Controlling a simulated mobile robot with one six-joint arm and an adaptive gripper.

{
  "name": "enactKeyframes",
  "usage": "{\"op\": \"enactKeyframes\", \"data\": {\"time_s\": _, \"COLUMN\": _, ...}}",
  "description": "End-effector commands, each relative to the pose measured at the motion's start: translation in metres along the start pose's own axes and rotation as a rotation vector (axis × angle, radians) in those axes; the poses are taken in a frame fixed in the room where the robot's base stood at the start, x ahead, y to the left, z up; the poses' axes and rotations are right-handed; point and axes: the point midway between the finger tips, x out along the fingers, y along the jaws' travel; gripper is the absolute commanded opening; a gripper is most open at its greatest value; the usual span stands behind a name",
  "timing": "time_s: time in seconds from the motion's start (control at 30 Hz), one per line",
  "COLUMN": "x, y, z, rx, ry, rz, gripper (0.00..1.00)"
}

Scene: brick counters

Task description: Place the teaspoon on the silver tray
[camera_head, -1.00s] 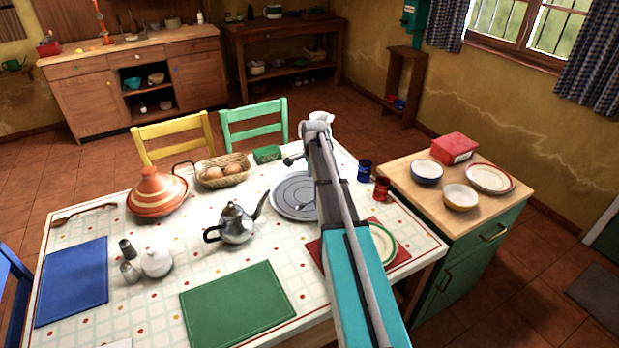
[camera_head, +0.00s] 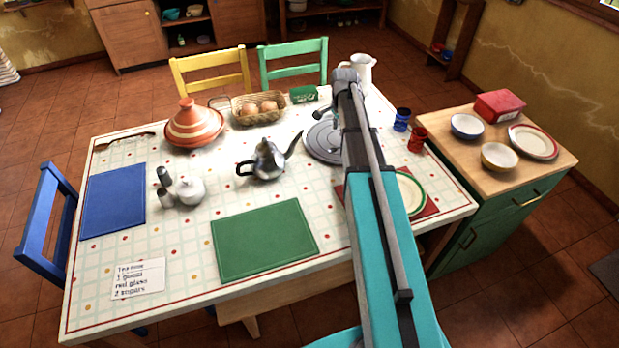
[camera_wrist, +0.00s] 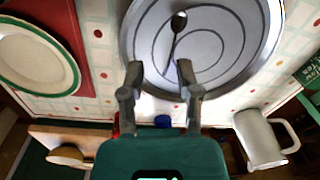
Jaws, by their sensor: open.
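The silver tray (camera_head: 318,146) is a round grey disc with ringed grooves at the far right of the table, partly behind my arm. It fills the upper middle of the wrist view (camera_wrist: 140,40). The teaspoon (camera_wrist: 179,22) lies over the tray's face there, its dark bowl away from me and its thin handle reaching back toward my fingers; it looks to rest on the tray. My gripper (camera_wrist: 160,70) is open, with a finger on either side of the handle's near end, apparently not touching it. In the head view my arm hides much of this spot.
A white jug (camera_wrist: 262,138) stands beside the tray, with blue (camera_head: 402,119) and red mugs (camera_head: 417,138) to the right. A teapot (camera_head: 268,160) stands left of the tray. A green-rimmed plate (camera_head: 411,193) lies on a red mat. The green mat (camera_head: 265,240) is bare.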

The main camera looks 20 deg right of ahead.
Motion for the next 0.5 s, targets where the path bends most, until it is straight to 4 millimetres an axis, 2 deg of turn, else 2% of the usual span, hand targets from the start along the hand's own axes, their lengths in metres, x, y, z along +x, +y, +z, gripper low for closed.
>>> {"op": "enactKeyframes", "data": {"time_s": 0.03, "x": -0.001, "y": 0.014, "z": 0.023, "rx": -0.073, "ry": -0.002, "rz": 0.002, "gripper": 0.43}}
{"op": "enactKeyframes", "data": {"time_s": 0.2, "x": -0.003, "y": 0.048, "z": 0.091, "rx": -0.383, "ry": -0.009, "rz": 0.012, "gripper": 0.43}}
{"op": "enactKeyframes", "data": {"time_s": 0.4, "x": -0.006, "y": 0.096, "z": 0.166, "rx": -0.774, "ry": -0.019, "rz": 0.021, "gripper": 0.43}}
{"op": "enactKeyframes", "data": {"time_s": 0.5, "x": -0.007, "y": 0.119, "z": 0.196, "rx": -0.956, "ry": -0.025, "rz": 0.024, "gripper": 0.43}}
